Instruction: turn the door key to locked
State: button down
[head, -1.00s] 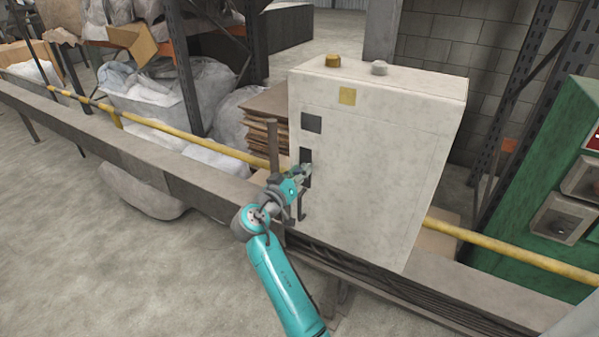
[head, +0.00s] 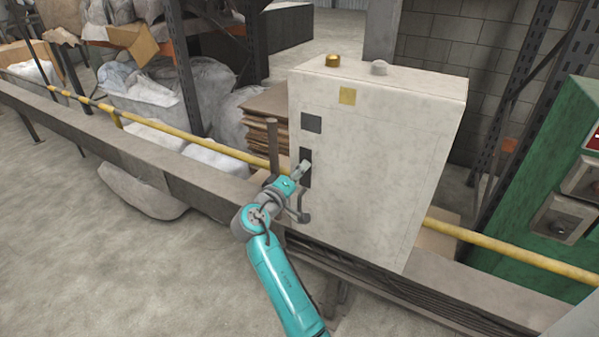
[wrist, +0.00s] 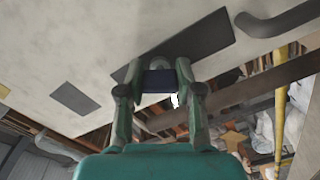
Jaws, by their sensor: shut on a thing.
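The white cabinet (head: 385,170) stands upright, with a dark upright lock plate (head: 307,182) on its door. The plate also shows in the wrist view (wrist: 205,40). My gripper (head: 305,165) is at the upper part of this plate. In the wrist view my gripper (wrist: 158,76) has its two fingers on either side of a small dark blue piece, which I take to be the key (wrist: 158,82). A grey round part shows just behind it, against the plate. The fingers are shut on the key. Its exact turn angle is hard to tell.
A dark bent door handle (head: 303,212) juts out below the plate, close to my wrist. A dark square panel (head: 311,123) and a yellow label (head: 347,96) are above. A yellow rail (head: 190,137) and a grey beam (head: 170,165) run beside the cabinet.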

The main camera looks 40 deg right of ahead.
jog(key=n, duration=0.5)
jog(key=shift+n, duration=0.4)
dwell(0.4)
jog(key=c, duration=0.8)
grip_release()
jog(key=shift+o, duration=0.2)
jog(key=v, duration=1.2)
